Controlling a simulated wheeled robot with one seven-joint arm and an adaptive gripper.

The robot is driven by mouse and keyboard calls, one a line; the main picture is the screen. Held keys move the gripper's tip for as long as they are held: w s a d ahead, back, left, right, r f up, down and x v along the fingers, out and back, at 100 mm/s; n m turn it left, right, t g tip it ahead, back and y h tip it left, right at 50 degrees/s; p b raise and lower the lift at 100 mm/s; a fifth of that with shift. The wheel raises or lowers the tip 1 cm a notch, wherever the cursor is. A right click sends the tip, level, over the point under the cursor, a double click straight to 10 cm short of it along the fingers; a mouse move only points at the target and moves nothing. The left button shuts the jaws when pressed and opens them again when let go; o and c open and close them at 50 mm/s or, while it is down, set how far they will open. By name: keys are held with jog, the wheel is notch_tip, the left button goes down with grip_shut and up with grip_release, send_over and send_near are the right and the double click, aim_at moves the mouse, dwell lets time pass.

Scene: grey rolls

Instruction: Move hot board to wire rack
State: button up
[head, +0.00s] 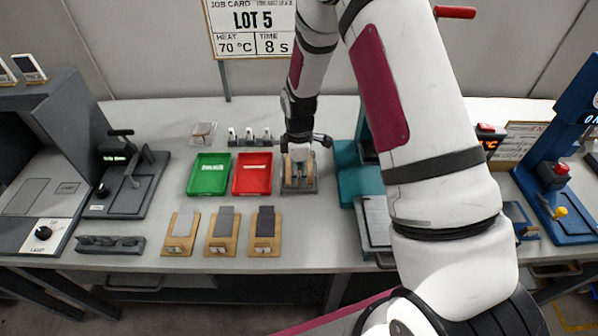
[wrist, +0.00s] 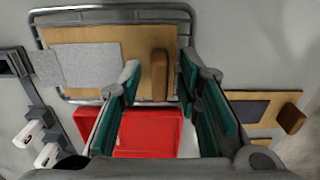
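The wire rack (wrist: 110,12) stands on the bench beyond the red tray. A wooden board (wrist: 85,92) with a grey swatch (wrist: 92,63) and a brown block handle (wrist: 160,75) lies within the rack's wire frame. The rack also shows in the head view (head: 300,190), partly covered by my gripper (head: 298,168). In the wrist view my gripper (wrist: 160,82) is open, with its teal-padded fingers apart on either side of the block. I see no clear contact with it. I cannot tell from its look whether the board is hot.
A red tray (head: 252,190) and a green tray (head: 209,190) stand left of the rack. Three wooden boards with swatches (head: 222,249) lie along the front. A teal press (head: 357,185) stands close on the right. Small white-tipped items (head: 249,138) stand behind the trays.

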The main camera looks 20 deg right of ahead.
notch_tip(320, 180, up, 13)
jog(key=b, duration=0.1)
jog(key=s+r+m+t, duration=0.1)
jog(key=s+r+m, duration=0.2)
jog(key=s+r, duration=0.35)
jog(key=s+r+m+t, duration=0.1)
jog(key=s+r+m, duration=0.2)
jog(key=r, duration=0.6)
jog(key=s+r+m+t, duration=0.1)
jog(key=s+r+m, duration=0.2)
jog(key=s, duration=0.5)
jog(key=s+r+m+t, duration=0.2)
jog(key=s+m, duration=0.3)
jog(key=s, duration=0.4)
jog(key=shift+r, duration=0.6)
jog(key=shift+s+d, duration=0.1)
